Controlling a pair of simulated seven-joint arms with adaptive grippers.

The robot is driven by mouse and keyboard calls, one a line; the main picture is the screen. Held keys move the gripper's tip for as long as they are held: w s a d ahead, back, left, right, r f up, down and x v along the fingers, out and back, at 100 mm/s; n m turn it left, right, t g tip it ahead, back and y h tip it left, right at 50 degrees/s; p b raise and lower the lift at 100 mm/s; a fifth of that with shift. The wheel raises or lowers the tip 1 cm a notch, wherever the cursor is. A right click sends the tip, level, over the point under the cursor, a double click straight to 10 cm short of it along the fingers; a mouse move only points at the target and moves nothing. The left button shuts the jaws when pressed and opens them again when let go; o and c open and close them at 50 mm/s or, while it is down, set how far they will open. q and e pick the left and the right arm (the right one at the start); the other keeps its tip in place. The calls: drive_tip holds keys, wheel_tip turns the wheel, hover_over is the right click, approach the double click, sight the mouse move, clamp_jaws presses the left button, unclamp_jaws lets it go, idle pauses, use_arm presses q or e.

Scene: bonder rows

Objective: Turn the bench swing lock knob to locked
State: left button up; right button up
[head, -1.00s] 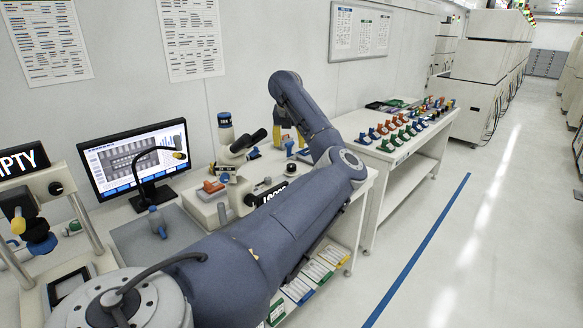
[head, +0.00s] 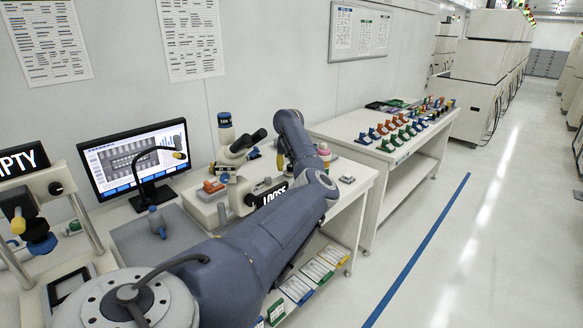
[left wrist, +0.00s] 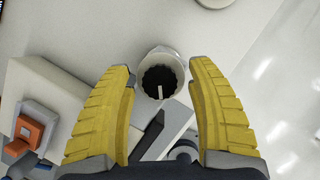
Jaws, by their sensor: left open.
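The lock knob (left wrist: 158,79) is dark and ribbed, with a white pointer line, on a pale round collar. In the left wrist view it sits between the two fingers of my left gripper (left wrist: 163,72), and the pointer runs toward the bottom of the picture. The yellow fingers are open, with a gap visible on each side. In the head view a bit of the yellow gripper (head: 280,160) shows behind my left arm, and the arm hides the knob. A black sign (head: 272,193) on the bench reads LOOSE, partly covered by my arm. My right gripper is out of view.
The microscope (head: 238,150) and an orange block (head: 213,186) stand left of my forearm. A monitor (head: 135,160) is farther left. A second table (head: 400,158) with several coloured fixtures stands to the right. The floor aisle is clear.

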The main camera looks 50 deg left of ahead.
use_arm(q)
drive_tip(key=shift+f, duration=0.15)
clamp_jaws()
idle(0.5)
